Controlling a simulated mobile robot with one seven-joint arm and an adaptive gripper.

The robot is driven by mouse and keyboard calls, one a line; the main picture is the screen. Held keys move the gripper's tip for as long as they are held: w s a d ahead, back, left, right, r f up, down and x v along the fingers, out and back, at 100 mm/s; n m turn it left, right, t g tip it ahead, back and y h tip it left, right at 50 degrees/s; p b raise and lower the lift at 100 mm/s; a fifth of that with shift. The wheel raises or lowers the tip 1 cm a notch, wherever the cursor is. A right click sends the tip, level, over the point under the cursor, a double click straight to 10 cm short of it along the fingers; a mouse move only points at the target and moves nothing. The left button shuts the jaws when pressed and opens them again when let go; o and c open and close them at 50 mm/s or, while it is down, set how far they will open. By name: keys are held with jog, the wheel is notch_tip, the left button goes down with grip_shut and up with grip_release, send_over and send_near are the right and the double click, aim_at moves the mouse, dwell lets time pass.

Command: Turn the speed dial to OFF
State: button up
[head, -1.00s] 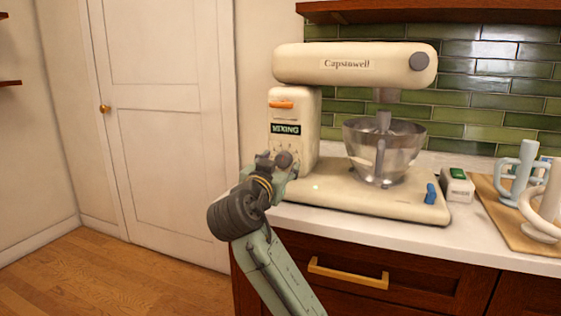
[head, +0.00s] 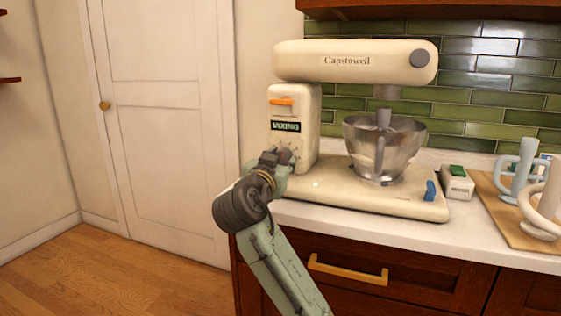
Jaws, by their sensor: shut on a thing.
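The cream stand mixer (head: 345,193) stands on the counter. Its column (head: 306,125) carries an orange lever (head: 281,101) and a small dark display (head: 286,126) that seems to read MIXING. Small marks for the speed dial show on the column face just below the display. My gripper (head: 282,158) is at the lower column face, shut on the speed dial. The fingers hide most of the dial, so I cannot tell which setting it points to.
A steel bowl (head: 383,148) sits under the mixer head (head: 355,62). A blue lever (head: 430,191) is on the base's right end. A small box with a green top (head: 458,183) and pale mugs (head: 518,170) on a wooden board (head: 500,212) stand to the right.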

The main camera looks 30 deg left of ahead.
jog(key=shift+c, duration=1.4)
jog(key=n+p, duration=0.3)
jog(key=n, duration=0.3)
jog(key=shift+r+p, duration=0.2)
jog(key=shift+p, duration=0.1)
jog(key=n+p, duration=0.2)
jog(key=n, duration=0.1)
jog(key=shift+n+g+h, duration=0.3)
jog(key=shift+n+h, duration=0.1)
jog(key=n+p, duration=0.1)
jog(key=n, duration=0.2)
jog(key=shift+a+p, duration=0.1)
jog(key=shift+p, duration=0.3)
jog(key=n+h+p, duration=0.1)
jog(key=n+p, duration=0.1)
jog(key=n, duration=0.2)
jog(key=shift+n+p, duration=0.7)
jog(key=shift+n, duration=1)
jog(key=shift+a+f+h, duration=0.1)
jog(key=shift+h, duration=0.2)
